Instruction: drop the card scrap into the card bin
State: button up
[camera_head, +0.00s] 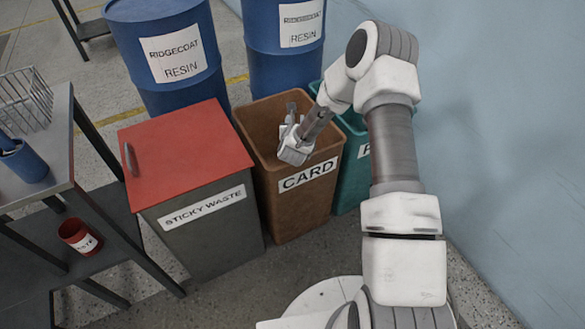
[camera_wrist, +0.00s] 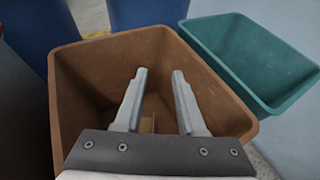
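The card bin (camera_head: 295,205) is a brown open-topped bin with a CARD label on its front. In the wrist view the card bin (camera_wrist: 82,95) lies under and around my gripper (camera_wrist: 157,98). The two fingers are spread apart with nothing held between them. In the head view my gripper (camera_head: 293,142) is over the bin's opening. A small tan patch (camera_wrist: 147,124) shows low inside the bin between the fingers. It may be the card scrap, but most of it is hidden by my gripper.
A sticky waste bin with a shut red lid (camera_head: 185,150) stands left of the card bin. A teal bin (camera_head: 352,160) stands right, close to the wall. Blue resin drums (camera_head: 165,55) stand behind. A table (camera_head: 55,145) with a red cup (camera_head: 79,236) below is at left.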

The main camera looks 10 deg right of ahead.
jog(key=p+v, duration=0.2)
jog(key=v, duration=1.1)
jog(key=shift+s+r, duration=0.1)
